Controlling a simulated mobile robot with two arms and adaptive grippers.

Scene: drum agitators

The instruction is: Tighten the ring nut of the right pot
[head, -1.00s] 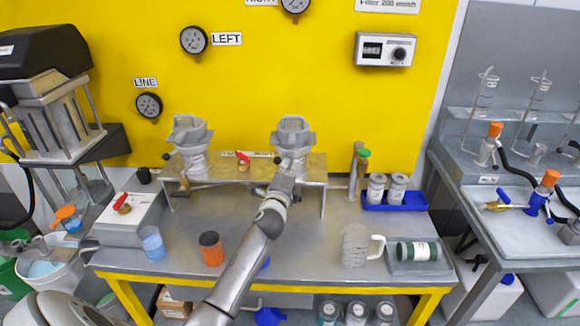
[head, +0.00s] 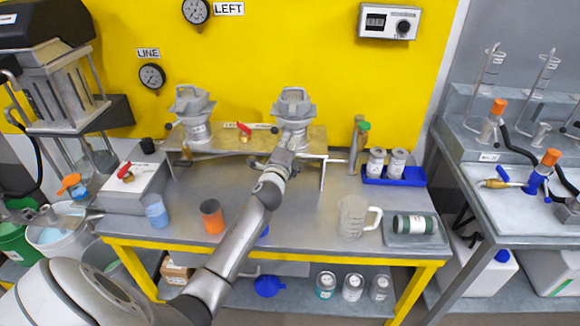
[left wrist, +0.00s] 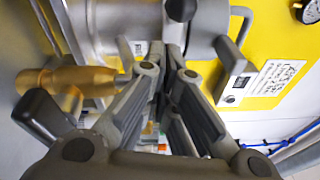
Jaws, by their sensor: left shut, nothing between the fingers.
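The right pot (head: 293,127) stands upright on the raised metal stand at the yellow wall, with its grey lugged ring nut (head: 294,104) on top. My left gripper (head: 287,142) is at the near side of this pot, below the ring nut. In the left wrist view the gripper (left wrist: 171,48) is shut and empty, its fingertips close to grey metal parts of the pot. I cannot tell whether they touch it. A grey lug (left wrist: 238,35) sticks out right of the fingers. The left pot (head: 194,125) stands on the same stand. My right gripper is not in view.
A red-handled valve (head: 244,131) sits between the pots. A brass valve (left wrist: 65,80) lies left of the fingers in the wrist view. A clear jug (head: 352,216), orange cup (head: 212,216) and blue tray (head: 410,178) stand on the table.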

